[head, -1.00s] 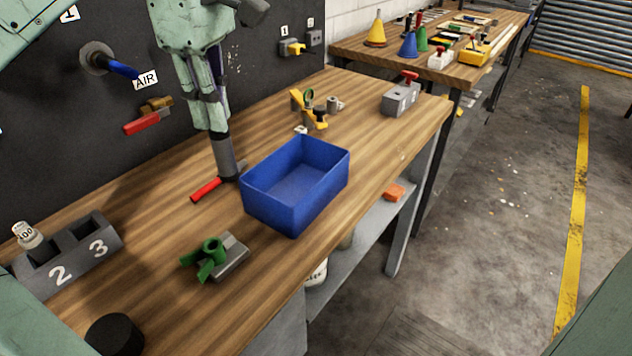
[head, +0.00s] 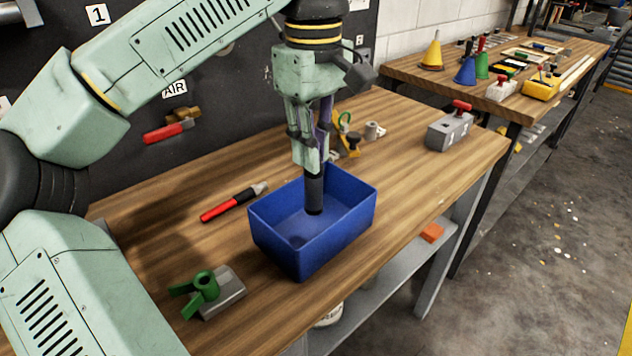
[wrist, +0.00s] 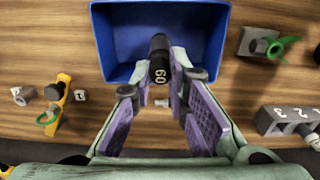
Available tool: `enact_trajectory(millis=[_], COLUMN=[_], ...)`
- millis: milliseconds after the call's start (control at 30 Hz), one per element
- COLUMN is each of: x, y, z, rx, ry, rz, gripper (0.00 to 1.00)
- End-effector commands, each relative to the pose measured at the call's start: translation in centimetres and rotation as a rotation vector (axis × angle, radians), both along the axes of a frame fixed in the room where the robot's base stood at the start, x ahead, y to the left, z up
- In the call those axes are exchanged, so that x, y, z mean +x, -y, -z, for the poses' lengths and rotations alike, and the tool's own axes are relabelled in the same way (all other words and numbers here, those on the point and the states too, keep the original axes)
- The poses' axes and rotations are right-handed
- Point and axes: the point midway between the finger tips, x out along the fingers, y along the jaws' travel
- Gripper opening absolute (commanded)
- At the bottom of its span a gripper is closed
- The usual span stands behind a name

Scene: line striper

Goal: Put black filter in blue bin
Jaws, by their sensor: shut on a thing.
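The black filter (head: 314,196) is a dark upright cylinder held in my gripper (head: 311,168). It hangs over the blue bin (head: 275,252), which stands open on the wooden bench. My gripper is shut on the filter's upper part, with its lower end free. In the wrist view the filter (wrist: 159,50), marked "60", lies between the purple finger pads of my gripper (wrist: 160,84), in front of the blue bin (wrist: 216,40). I cannot tell whether its lower end is below the rim. A small dark patch, seemingly a shadow, shows on the bin floor.
A red-handled tool (head: 229,205) lies left of the bin. A green-handled grey block (head: 215,292) stands in front-left. Yellow fittings (head: 347,142) sit behind the bin, and a grey block with a red handle (head: 450,129) is farther right. Bench wood right of the bin is clear.

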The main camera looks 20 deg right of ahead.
Motion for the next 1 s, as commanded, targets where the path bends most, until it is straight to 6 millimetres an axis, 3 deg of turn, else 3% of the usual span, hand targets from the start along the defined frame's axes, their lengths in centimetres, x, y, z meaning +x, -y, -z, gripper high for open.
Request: enact_trajectory(millis=[400,767,800,1000], x=[0.0,0.0,0.0,0.0], y=[0.0,0.0,0.0,0.0], z=[4.6,5.1,5.1,5.0], rx=[0.000,0.000,0.000,0.000], ry=[0.001,0.000,0.000,0.000], rz=[0.000,0.000,0.000,-0.001], gripper=[0.00,0.00,0.16,0.29])
